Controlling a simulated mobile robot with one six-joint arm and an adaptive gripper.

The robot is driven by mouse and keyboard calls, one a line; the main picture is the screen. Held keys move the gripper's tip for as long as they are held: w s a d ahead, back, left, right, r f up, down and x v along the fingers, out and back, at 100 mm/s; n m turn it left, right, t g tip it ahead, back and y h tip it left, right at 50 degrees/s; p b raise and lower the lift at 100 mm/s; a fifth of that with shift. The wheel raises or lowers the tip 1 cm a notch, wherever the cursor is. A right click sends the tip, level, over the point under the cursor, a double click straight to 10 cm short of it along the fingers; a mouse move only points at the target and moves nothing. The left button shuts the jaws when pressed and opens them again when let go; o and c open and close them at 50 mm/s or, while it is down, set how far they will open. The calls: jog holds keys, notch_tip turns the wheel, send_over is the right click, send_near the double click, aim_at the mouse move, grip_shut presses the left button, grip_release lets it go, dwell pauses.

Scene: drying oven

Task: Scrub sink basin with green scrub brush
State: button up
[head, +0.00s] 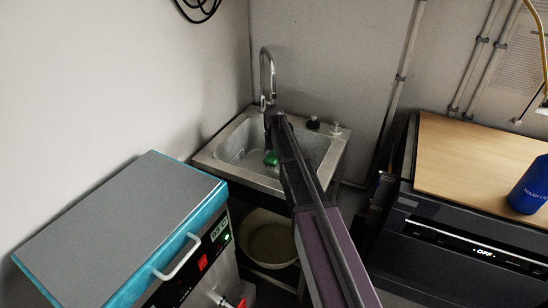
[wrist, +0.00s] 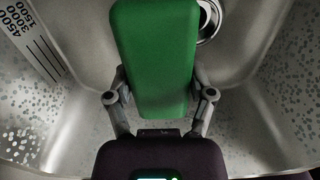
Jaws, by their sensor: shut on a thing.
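The green scrub brush (wrist: 155,55) is between the two fingers of my gripper (wrist: 160,97) in the wrist view, with the fingers closed on its sides. In the head view a small part of the green brush (head: 271,158) shows inside the sink basin (head: 232,147). My arm hides the right part of the basin there. The wrist view shows the metal basin wall (wrist: 262,35) around the brush, with speckled patches on its surfaces. A round drain (wrist: 208,20) is partly hidden behind the brush. I cannot tell whether the brush touches the basin.
A tall faucet (head: 267,75) stands at the sink's back. Small dark and metal fittings (head: 335,128) sit on the back right rim. A grey-topped machine (head: 125,225) is at left, and a wood-topped appliance (head: 470,155) with a blue bottle (head: 530,188) at right. A pale bucket (head: 268,243) is below.

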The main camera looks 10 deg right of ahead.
aim_at(274, 154)
notch_tip(274, 154, up, 12)
jog(key=p, duration=1.1)
dwell(0.5)
dwell(0.6)
notch_tip(274, 154, up, 4)
jog(key=p, duration=0.4)
jog(key=shift+f, duration=0.1)
dwell(0.4)
jog(key=f+b, duration=1.4)
jog(key=shift+s+a+f, duration=0.15)
jog(key=shift+s+a, duration=0.05)
jog(key=shift+s, duration=0.1)
notch_tip(274, 154, down, 6)
jog(key=b, duration=0.6)
jog(key=shift+f, duration=0.15)
